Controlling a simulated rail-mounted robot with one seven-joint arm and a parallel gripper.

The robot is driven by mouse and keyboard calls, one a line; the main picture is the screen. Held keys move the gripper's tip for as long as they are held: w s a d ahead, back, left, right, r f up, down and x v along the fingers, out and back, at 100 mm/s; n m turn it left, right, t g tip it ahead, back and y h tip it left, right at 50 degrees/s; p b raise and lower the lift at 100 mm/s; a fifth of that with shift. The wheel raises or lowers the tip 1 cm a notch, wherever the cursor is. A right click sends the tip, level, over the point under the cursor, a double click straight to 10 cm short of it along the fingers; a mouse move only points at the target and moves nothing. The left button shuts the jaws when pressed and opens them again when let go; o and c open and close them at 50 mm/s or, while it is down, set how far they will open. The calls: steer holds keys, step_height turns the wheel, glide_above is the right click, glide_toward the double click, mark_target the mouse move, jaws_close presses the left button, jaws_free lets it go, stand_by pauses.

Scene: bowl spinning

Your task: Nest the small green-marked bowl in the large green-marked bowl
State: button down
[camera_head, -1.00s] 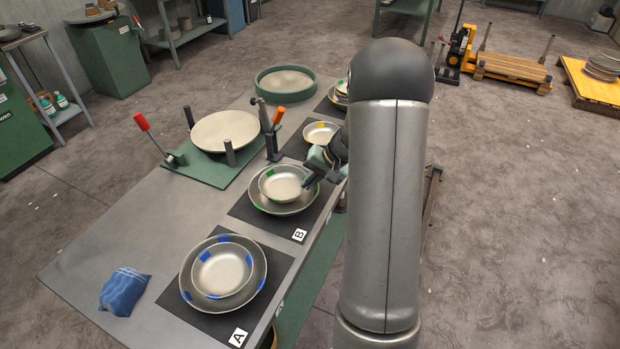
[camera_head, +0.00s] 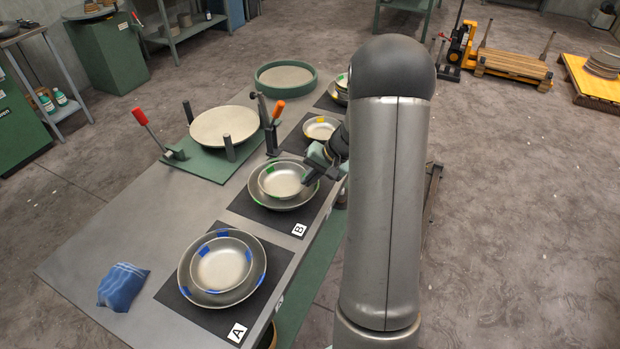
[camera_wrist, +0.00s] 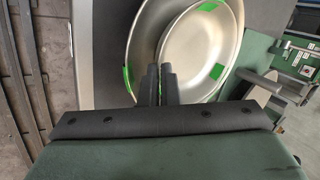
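The small green-marked bowl (camera_head: 282,180) is a metal bowl inside the outline of the large green-marked bowl (camera_head: 266,201), on the black mat marked B. I cannot tell whether it rests on the large bowl's bottom. My gripper (camera_head: 309,180) is at the small bowl's right rim. In the wrist view my gripper (camera_wrist: 160,80) has its fingers close together, one either side of the rim of the small bowl (camera_wrist: 198,60). The large bowl (camera_wrist: 133,50) curves around it there. The fingertips hide part of the rim.
Mat A (camera_head: 195,312) holds a nested blue-marked pair in front. Yellow-marked bowls (camera_head: 320,130) sit behind. A green fixture with a round plate (camera_head: 224,128) and upright clamps stands to the left.

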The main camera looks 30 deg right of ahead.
steer(key=c, duration=1.9)
jaws_free()
steer(key=shift+c, duration=0.2)
steer(key=shift+r, duration=0.1)
steer(key=shift+p+v, duration=0.35)
steer(key=shift+v, duration=1.15)
steer(key=o, duration=0.6)
steer(key=shift+c, duration=0.2)
